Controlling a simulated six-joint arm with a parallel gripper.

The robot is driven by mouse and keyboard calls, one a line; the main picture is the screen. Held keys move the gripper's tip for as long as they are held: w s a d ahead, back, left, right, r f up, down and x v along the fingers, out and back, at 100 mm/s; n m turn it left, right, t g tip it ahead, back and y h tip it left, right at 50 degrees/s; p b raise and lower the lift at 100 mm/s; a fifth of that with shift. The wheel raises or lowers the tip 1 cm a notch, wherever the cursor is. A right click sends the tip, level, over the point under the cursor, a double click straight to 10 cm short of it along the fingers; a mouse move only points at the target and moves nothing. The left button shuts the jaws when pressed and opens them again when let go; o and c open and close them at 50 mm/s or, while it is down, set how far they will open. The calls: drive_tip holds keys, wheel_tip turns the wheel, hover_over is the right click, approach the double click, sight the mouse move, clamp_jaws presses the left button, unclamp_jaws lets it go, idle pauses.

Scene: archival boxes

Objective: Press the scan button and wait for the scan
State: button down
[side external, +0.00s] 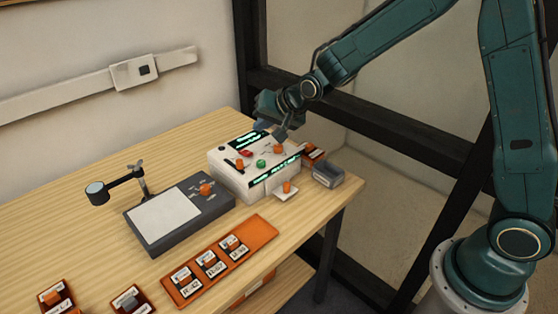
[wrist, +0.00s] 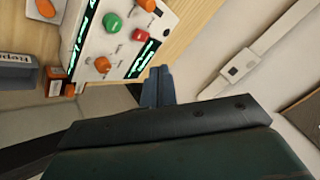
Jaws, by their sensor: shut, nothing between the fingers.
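The white control box (side external: 228,180) stands on the table with lit green displays. A green button (side external: 261,163) and a red button (side external: 245,153) sit on its top between orange knobs. In the wrist view the green button (wrist: 112,22) and red button (wrist: 139,34) are upper left of the fingers. Their labels are too small to read, so I cannot tell which is the scan button. My gripper (side external: 281,136) is shut and empty, at the box's back right near an orange knob (side external: 279,149); contact is unclear. The shut fingers also show in the wrist view (wrist: 158,84).
A dark grey unit (side external: 180,225) with a white pad and a lens on an arm (side external: 97,190) stands left of the box. An orange tray (side external: 262,233) with labelled pieces lies in front. A grey box (side external: 328,174) sits near the right table edge.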

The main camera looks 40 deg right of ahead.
sight(264, 164)
drive_tip(key=shift+f, duration=4.05)
drive_tip(key=shift+f, duration=0.15)
drive_tip(key=shift+f, duration=0.25)
drive_tip(key=shift+f, duration=0.45)
drive_tip(key=shift+r, duration=0.9)
idle(0.4)
drive_tip(key=shift+r, duration=2.5)
